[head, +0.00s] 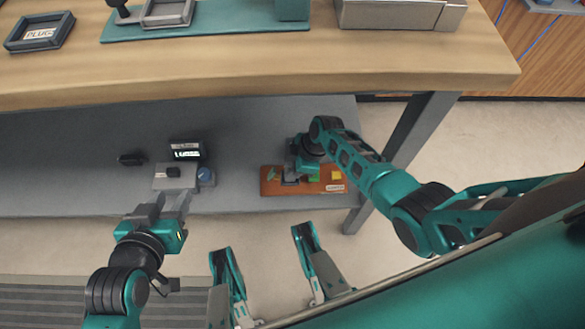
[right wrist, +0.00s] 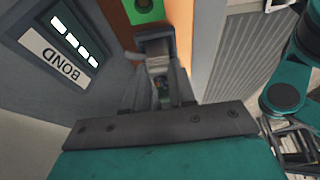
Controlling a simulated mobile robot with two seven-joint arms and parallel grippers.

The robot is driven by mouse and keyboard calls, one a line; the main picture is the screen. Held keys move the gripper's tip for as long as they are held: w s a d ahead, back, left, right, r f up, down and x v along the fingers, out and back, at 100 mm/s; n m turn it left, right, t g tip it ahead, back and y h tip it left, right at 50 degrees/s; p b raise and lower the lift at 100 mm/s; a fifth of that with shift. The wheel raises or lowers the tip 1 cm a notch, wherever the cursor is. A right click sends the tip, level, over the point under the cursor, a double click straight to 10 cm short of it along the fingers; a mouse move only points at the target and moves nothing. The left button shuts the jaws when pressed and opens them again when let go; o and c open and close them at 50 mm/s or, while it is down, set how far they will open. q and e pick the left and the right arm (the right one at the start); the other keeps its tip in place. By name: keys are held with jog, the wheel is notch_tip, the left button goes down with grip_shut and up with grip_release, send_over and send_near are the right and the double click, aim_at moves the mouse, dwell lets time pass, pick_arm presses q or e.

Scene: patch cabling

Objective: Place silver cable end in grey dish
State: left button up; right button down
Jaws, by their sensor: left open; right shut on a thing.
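My right gripper (head: 300,172) reaches down onto the orange board (head: 330,188) on the lower shelf. In the right wrist view its fingers (right wrist: 159,92) are closed around a small silver-grey piece (right wrist: 157,64); I cannot tell for sure that this is the silver cable end. No cable is clearly visible from it. My left gripper (head: 162,207) is open and empty at the shelf's front edge, just in front of a light grey box (head: 172,184). A grey square tray (head: 167,25) sits on the teal mat on the tabletop; I cannot tell whether it is the grey dish.
A dark tray labelled plugs (head: 38,44) lies at the tabletop's left. A metal box (head: 400,14) stands at right. The shelf (head: 60,170) holds a black labelled device (head: 186,150) and a blue knob (head: 206,175). A table leg (head: 415,130) stands right of the board.

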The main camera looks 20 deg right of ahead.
jog(key=shift+f, duration=0.2)
pick_arm(q)
jog(key=shift+a+f, duration=0.1)
pick_arm(e)
jog(key=c, duration=0.9)
grip_release()
jog(key=shift+c, duration=0.2)
jog(key=shift+r, duration=0.25)
pick_arm(q)
jog(key=r+p, duration=0.1)
jog(key=p, duration=0.1)
jog(key=a+r+p, duration=0.1)
jog(key=p, duration=0.1)
jog(key=shift+s+a, duration=0.1)
jog(key=shift+s, duration=0.15)
pick_arm(e)
jog(key=s+d+r+m+t, duration=0.1)
jog(key=s+r+m+t, duration=0.3)
jog(key=r, duration=0.7)
jog(key=s+d+r+m+t+h, duration=0.1)
jog(key=s+r+m+t, duration=0.4)
jog(key=r+m, duration=0.3)
notch_tip(320, 180, up, 3)
jog(key=shift+s+r+t, duration=0.1)
jog(key=shift+s+t, duration=0.2)
jog(key=shift+s, duration=0.05)
